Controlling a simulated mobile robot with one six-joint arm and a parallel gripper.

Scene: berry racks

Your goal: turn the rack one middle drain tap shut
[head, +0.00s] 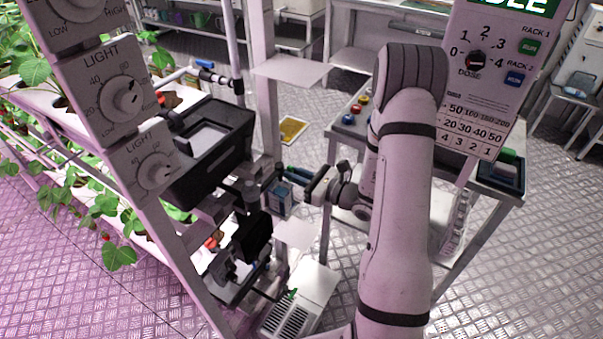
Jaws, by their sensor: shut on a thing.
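Another drain tap (207,76) sits higher, at the end of a white pipe. Rack one (185,262) is the white frame on the left with planted gutters.
Light dials (126,98) are on the near post. A control table (480,190) stands to the right. A white vented box (298,300) is on the floor.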

